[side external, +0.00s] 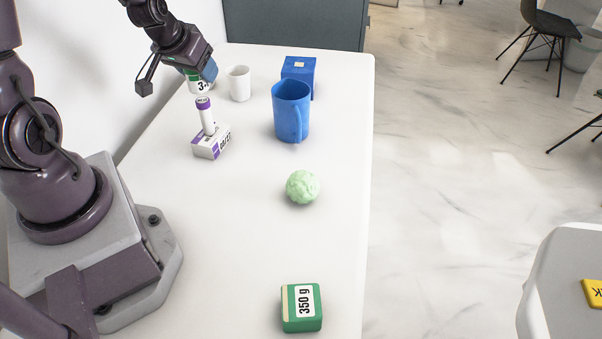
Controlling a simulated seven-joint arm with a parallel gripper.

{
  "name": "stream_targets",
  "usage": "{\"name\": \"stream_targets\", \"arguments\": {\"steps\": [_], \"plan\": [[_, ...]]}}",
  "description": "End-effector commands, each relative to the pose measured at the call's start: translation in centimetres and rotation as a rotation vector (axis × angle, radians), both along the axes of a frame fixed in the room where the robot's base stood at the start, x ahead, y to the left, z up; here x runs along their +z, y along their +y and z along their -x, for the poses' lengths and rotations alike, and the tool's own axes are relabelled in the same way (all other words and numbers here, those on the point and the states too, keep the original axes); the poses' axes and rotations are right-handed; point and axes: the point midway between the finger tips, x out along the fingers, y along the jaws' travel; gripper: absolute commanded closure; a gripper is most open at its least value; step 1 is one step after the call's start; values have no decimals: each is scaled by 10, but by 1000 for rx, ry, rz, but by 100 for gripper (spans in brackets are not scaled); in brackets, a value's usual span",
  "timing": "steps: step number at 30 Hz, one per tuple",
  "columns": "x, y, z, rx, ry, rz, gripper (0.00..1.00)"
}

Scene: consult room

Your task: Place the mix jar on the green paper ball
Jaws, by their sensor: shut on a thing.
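The green paper ball (302,187), pale and crumpled, sits on the white table right of the middle. My gripper (205,75) is at the far left of the table, well behind and left of the ball. Whether the jar touches the table is unclear.
Near my gripper are a white cup (238,83), a blue mug (290,110), a blue box (300,68) and a white tube (206,117) on a small purple-white box (211,143). A green block (301,308) lies in front. The table (240,220) is clear around the ball.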

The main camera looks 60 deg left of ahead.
Motion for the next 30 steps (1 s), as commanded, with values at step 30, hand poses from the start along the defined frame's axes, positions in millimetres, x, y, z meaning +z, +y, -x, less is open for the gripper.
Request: {"name": "stream_targets", "arguments": {"steps": [30], "plan": [[56, -188, -111, -886, 4, 8, 75]]}}
